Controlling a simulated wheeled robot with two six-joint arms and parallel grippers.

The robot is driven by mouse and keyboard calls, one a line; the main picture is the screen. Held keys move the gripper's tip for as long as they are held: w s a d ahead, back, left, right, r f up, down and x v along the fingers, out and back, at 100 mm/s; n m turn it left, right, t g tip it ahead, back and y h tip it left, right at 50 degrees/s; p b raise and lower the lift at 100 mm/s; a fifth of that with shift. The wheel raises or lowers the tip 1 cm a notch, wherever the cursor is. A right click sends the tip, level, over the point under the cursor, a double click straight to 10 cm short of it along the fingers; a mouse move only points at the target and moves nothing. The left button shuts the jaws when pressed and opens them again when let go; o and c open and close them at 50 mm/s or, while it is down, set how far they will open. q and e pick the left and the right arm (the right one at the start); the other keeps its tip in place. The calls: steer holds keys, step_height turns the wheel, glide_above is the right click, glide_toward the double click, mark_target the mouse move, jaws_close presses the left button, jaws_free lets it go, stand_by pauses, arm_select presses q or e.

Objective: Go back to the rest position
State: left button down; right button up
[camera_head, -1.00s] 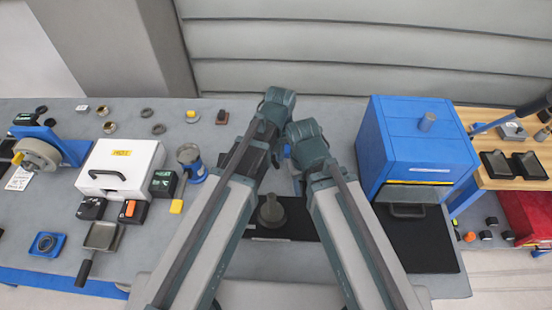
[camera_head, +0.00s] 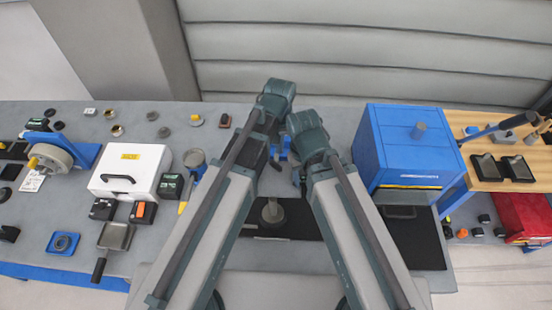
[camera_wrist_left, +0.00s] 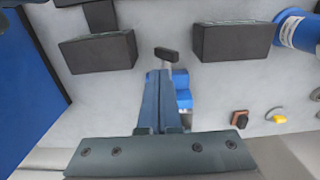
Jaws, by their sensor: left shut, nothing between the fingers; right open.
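In the head view my two arms reach forward over the grey bench, side by side. My left gripper (camera_head: 274,155) is partly hidden by the arm links. In the left wrist view its two fingers (camera_wrist_left: 163,78) are pressed together with nothing held, above the bench and in front of a small blue object (camera_wrist_left: 182,90). My right gripper (camera_head: 298,178) is mostly hidden beneath its own wrist, lower in the head view; it is open, and I see nothing held in it.
A blue box (camera_head: 408,150) stands right of my arms, with a black mat (camera_head: 415,240) before it. A white case (camera_head: 125,160) and a dark pan (camera_head: 117,235) lie left. A grey knobbed piece (camera_head: 271,212) sits between my arms. A ribbed wall rises behind.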

arm_select(q)
steer(key=shift+r+p, duration=0.3)
steer(key=shift+r, duration=0.25)
arm_select(e)
steer(key=shift+r, duration=0.6)
arm_select(q)
steer(key=s+a+f+m+b, duration=0.2)
steer(key=s, duration=0.3)
steer(key=s+a+f+m+y+b, duration=0.1)
steer(key=s+a+f+b, duration=0.1)
steer(key=s, duration=0.4)
steer(key=shift+f+m+b, duration=0.4)
steer(key=shift+f+b, duration=0.15)
steer(key=shift+b, duration=0.1)
arm_select(e)
step_height(320, 180, down, 5)
steer(key=shift+f, duration=0.15)
steer(key=shift+c, duration=0.2)
